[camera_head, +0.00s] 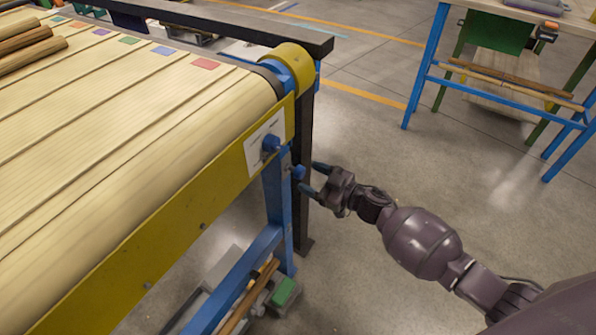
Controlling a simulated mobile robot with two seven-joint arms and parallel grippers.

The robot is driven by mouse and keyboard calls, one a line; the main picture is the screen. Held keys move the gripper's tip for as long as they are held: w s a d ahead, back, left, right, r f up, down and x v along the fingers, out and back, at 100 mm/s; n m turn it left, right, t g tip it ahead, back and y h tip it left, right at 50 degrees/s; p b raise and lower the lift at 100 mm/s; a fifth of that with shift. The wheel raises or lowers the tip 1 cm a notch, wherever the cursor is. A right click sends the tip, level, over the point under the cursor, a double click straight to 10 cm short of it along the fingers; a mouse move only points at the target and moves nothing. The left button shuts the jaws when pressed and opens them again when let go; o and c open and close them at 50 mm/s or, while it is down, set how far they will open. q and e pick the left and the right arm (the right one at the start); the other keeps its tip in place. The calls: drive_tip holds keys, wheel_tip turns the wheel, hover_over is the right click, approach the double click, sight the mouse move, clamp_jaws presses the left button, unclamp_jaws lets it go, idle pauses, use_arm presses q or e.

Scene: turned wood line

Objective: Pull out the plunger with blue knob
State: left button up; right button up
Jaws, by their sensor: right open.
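A blue knob (298,172) sticks out beside the top of the machine's blue leg, below the yellow side rail. I take it for the plunger's knob; its shaft cannot be made out. My right gripper (313,178) comes in from the right. Its two dark fingers are open and point left at the lower knob. The fingertips are very near that knob, and whether they touch it I cannot tell. My left gripper is not in view.
The wooden slatted conveyor (110,130) with its yellow side rail (150,255) fills the left. Wooden rods (30,45) lie on it. A dark post (303,215) stands behind the blue leg (279,215). A blue-framed workbench (425,65) stands at the upper right. The floor between is clear.

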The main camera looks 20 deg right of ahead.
sight(303, 174)
drive_tip(key=x, duration=0.3)
drive_tip(key=shift+w+a+f, duration=0.1)
drive_tip(key=shift+w+a, duration=0.05)
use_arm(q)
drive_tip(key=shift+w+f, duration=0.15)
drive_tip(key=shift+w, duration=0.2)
use_arm(e)
drive_tip(key=shift+w+a, duration=0.25)
drive_tip(key=shift+w, duration=0.05)
clamp_jaws()
drive_tip(key=shift+r+p+v, duration=0.15)
drive_tip(key=shift+v, duration=0.55)
drive_tip(key=shift+r+p+v, duration=0.15)
drive_tip(key=shift+v, duration=0.55)
drive_tip(key=shift+s+d+f, duration=0.1)
drive_tip(key=shift+s+d, duration=0.1)
drive_tip(key=shift+d, duration=0.05)
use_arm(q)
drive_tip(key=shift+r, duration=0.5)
use_arm(e)
drive_tip(key=shift+f, duration=0.2)
